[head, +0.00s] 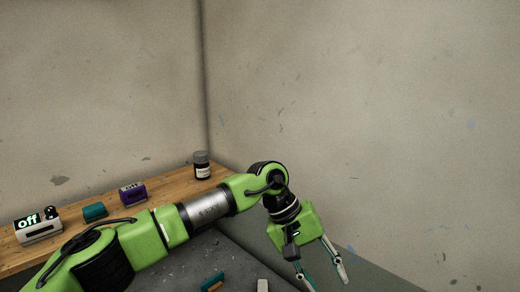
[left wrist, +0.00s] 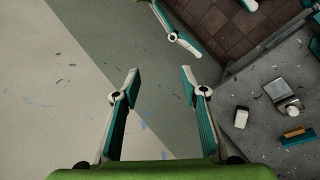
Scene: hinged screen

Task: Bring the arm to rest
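My left arm reaches across the head view from the left, over the grey surface. My left gripper (head: 322,272) hangs at the lower middle, pointing down. It is open and empty, and in the left wrist view its two fingers (left wrist: 158,82) stand well apart with only floor between them. Two more white and teal fingers, apparently my right gripper (left wrist: 225,30), show at the top of the left wrist view. They are apart with nothing seen between them. My right gripper is not in the head view.
A wooden shelf (head: 68,251) holds a white device reading "off" (head: 38,228), a teal block (head: 95,212), a purple device (head: 132,193) and a dark bottle (head: 202,166). The grey surface (left wrist: 255,142) carries a white block (left wrist: 241,117), a teal-and-orange block (left wrist: 297,137) and a grey device (left wrist: 276,89).

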